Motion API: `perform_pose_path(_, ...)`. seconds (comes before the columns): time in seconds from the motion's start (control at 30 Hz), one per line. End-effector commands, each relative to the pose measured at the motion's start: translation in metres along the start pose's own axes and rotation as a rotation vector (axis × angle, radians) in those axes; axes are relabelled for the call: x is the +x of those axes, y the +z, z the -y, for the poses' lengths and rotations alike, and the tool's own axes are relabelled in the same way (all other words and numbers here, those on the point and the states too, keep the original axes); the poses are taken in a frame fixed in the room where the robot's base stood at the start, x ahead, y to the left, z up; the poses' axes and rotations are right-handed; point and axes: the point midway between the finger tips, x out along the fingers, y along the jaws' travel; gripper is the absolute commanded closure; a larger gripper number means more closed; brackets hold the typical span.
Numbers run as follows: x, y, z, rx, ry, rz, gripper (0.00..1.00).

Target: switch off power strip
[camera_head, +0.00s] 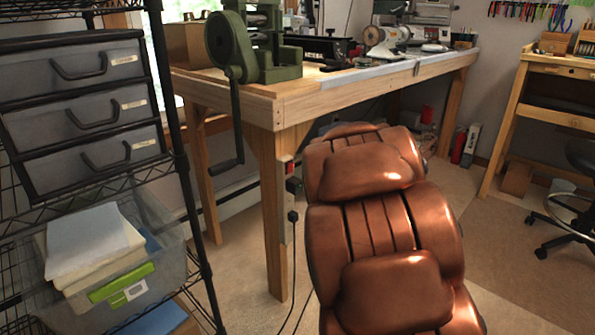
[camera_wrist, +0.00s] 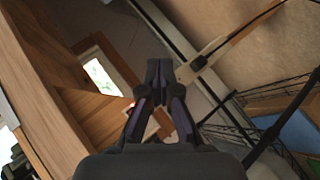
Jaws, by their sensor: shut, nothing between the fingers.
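The power strip (camera_head: 286,215) is a narrow pale bar mounted upright along the front wooden leg of the workbench. Black plugs sit in it, and a black cord hangs to the floor. My gripper is not visible in the head view.
The wooden workbench (camera_head: 300,105) carries a green machine with a hand crank (camera_head: 232,110) overhanging its front corner. A black wire rack (camera_head: 180,165) with grey drawers and a clear bin stands at left, close to the leg. Carpet is open between them.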

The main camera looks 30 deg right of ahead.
Motion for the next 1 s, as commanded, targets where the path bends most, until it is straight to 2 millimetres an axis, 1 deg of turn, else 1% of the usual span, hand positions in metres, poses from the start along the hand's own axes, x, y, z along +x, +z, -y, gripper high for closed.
perform_pose_path(0.03, 0.010, 0.003, -0.008, -0.043, 0.029, -0.037, 1.00)
perform_pose_path(0.1, 0.020, 0.001, -0.020, -0.110, 0.073, -0.102, 1.00)
perform_pose_path(0.23, 0.034, -0.005, -0.034, -0.226, 0.148, -0.232, 1.00)
perform_pose_path(0.4, 0.042, -0.011, -0.039, -0.355, 0.241, -0.410, 1.00)
perform_pose_path(0.57, 0.036, -0.015, -0.034, -0.438, 0.334, -0.586, 1.00)
perform_pose_path(0.7, 0.021, -0.016, -0.029, -0.475, 0.421, -0.728, 1.00)
perform_pose_path(0.9, 0.001, -0.014, -0.023, -0.489, 0.509, -0.854, 1.00)
perform_pose_path(1.0, -0.005, -0.014, -0.022, -0.488, 0.532, -0.883, 1.00)
